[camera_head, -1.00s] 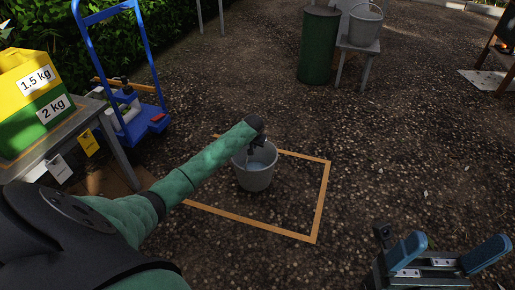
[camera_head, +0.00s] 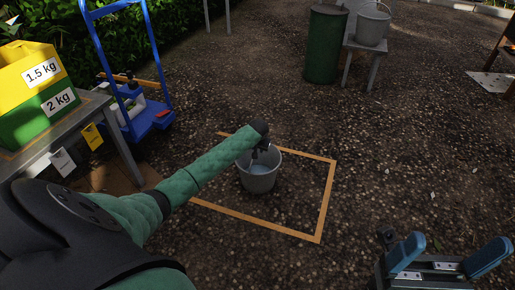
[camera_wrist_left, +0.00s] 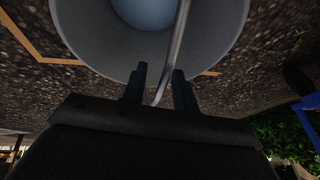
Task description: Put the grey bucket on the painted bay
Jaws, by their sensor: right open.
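The grey bucket (camera_head: 258,182) stands upright inside the painted bay, an orange outline (camera_head: 326,200) on the gravel. It seems to rest on the ground, and something bluish shows inside it. My left gripper (camera_head: 262,150) is at the bucket's rim. In the left wrist view, its two fingers (camera_wrist_left: 160,88) are apart, with the thin bucket handle (camera_wrist_left: 176,55) running between them and the bucket wall (camera_wrist_left: 85,40) just beyond. My left arm hides the left side of the outline. My right gripper (camera_head: 447,262) is open and empty at the lower right.
A second grey bucket (camera_head: 368,30) stands on a grey stool (camera_head: 362,48) beside a green barrel (camera_head: 325,45) at the back. A blue trolley (camera_head: 150,118) and a table with yellow and green crates (camera_head: 35,90) are at left.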

